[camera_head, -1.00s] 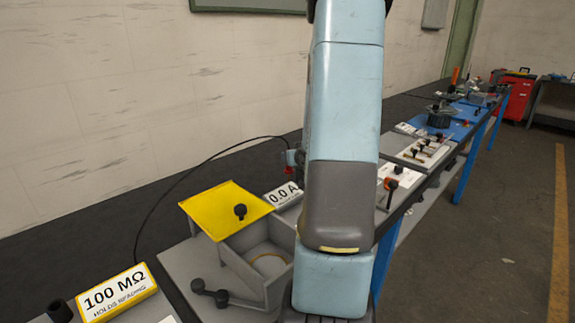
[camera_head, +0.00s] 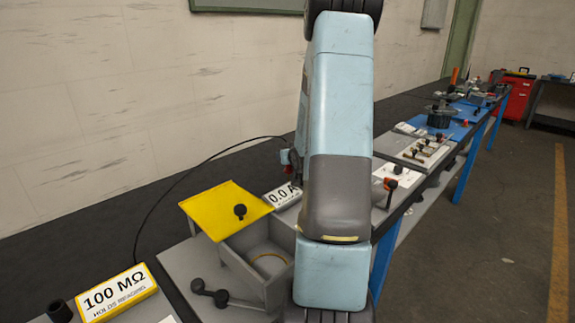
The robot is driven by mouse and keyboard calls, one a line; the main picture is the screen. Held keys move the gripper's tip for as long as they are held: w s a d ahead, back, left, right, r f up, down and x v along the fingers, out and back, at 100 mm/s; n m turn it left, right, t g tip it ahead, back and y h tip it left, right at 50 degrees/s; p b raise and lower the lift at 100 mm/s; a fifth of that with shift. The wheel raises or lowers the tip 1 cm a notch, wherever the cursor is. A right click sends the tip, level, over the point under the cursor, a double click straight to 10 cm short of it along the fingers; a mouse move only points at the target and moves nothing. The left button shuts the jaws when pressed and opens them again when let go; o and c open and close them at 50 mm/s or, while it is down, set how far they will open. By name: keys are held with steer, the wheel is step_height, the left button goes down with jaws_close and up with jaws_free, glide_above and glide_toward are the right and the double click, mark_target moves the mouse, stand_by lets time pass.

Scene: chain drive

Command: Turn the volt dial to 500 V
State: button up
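I cannot make out a volt dial or a 500 V mark in the head view. A yellow-edged display (camera_head: 116,292) at the lower left reads 100 MΩ, with smaller text under it. A dark round knob (camera_head: 60,311) stands just left of that display and is cut by the frame edge. My blue and grey arm fills the middle of the view and runs down past the bottom edge. My gripper is out of view, so its opening and anything in it are hidden.
A grey box (camera_head: 262,262) with a raised yellow lid (camera_head: 226,209) stands left of my arm. A black-knobbed lever (camera_head: 221,298) lies before it. A 0.0 A display (camera_head: 284,195) is partly behind my arm. More fixtures line the bench to the right; the floor (camera_head: 490,220) is clear.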

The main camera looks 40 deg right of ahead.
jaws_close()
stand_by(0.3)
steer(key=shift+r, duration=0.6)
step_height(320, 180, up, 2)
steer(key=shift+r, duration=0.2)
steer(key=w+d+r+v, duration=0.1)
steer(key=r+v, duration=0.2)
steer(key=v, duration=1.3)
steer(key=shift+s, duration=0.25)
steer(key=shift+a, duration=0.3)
